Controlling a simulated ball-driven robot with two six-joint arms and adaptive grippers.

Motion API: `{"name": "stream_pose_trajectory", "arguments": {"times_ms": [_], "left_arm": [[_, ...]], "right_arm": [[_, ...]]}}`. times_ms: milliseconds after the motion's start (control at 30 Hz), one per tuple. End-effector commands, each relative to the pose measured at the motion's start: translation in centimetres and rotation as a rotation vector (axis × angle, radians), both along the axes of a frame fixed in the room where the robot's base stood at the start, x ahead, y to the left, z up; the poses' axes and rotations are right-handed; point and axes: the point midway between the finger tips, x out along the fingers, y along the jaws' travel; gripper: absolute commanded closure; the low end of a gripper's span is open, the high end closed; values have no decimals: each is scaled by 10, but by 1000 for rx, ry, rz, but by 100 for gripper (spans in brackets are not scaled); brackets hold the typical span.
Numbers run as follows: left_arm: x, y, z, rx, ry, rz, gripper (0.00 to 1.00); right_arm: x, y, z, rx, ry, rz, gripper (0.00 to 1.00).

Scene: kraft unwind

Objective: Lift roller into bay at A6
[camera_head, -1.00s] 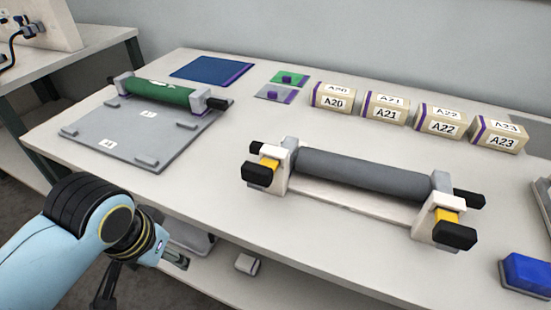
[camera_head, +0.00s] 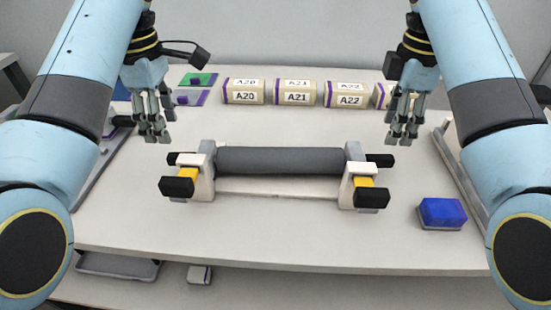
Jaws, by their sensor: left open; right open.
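A dark grey roller (camera_head: 280,160) lies level across a white stand (camera_head: 275,195) in the middle of the table. The stand has yellow parts and black end blocks at both ends. My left gripper (camera_head: 155,138) is open and empty, pointing down, up and to the left of the roller's left end. My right gripper (camera_head: 402,138) is open and empty, pointing down, up and to the right of the roller's right end. No A6 label shows now.
Labelled boxes A20 (camera_head: 243,92), A21 (camera_head: 297,94) and A22 (camera_head: 347,95) stand in a row at the back, with another partly hidden by my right gripper. A blue block (camera_head: 442,212) sits at the front right. The table (camera_head: 290,240) is bare in front of the stand.

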Motion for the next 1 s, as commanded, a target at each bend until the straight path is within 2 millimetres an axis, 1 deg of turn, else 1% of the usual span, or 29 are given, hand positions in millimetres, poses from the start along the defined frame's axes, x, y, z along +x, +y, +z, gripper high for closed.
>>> {"name": "stream_pose_trajectory", "arguments": {"times_ms": [33, 67, 167, 433, 533, 667, 800, 1000], "left_arm": [[6, -3, 6, -1, 6, 28, 50], [7, -3, 9, -1, 9, 43, 50], [10, -5, 12, -1, 15, 65, 50], [10, -5, 11, -1, 13, 65, 50], [9, -5, 5, -2, 14, 64, 50], [8, -4, -11, -2, 18, 64, 50], [7, -4, -37, -1, 19, 63, 50], [7, -4, -71, -2, 18, 63, 50]], "right_arm": [[6, 3, 6, 1, 6, 34, 50], [7, 4, 9, 1, 9, 50, 50], [10, 5, 12, 1, 15, 76, 50], [10, 5, 11, 1, 13, 75, 50], [9, 5, 5, 0, 14, 74, 50], [8, 4, -12, 1, 18, 74, 50], [7, 4, -37, 1, 19, 74, 50], [7, 4, -71, 1, 18, 73, 50]]}}
